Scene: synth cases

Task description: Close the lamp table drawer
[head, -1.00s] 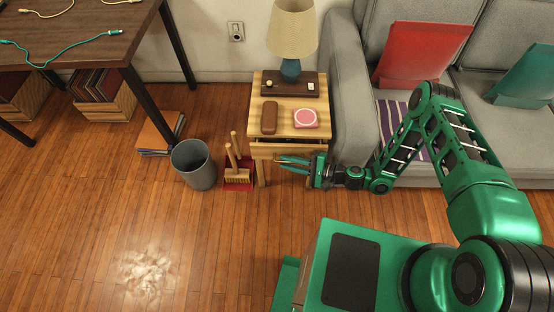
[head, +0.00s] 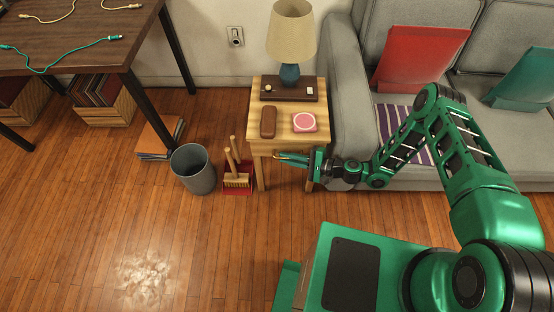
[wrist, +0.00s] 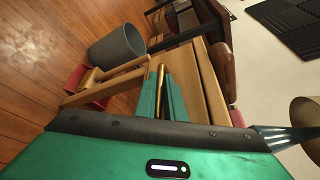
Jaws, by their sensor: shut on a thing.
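The lamp table (head: 284,123) is light wood and stands left of the sofa. Its drawer front (head: 262,148) sits just under the front edge of the top, flush or nearly so; I cannot tell if a thin gap is left. My gripper (head: 278,157) is at the drawer front, coming from the right. In the wrist view, my green fingers (wrist: 161,97) are shut on a thin brass drawer handle (wrist: 161,72). The handle is mostly hidden by the fingers. The drawer's inside is not visible.
On the table are a lamp (head: 291,40), a dark box (head: 289,90), a brown case (head: 268,121) and a pink-topped item (head: 304,122). A red dustpan (head: 232,190) with brush and a grey bin (head: 193,170) stand left. The sofa (head: 345,100) is close right.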

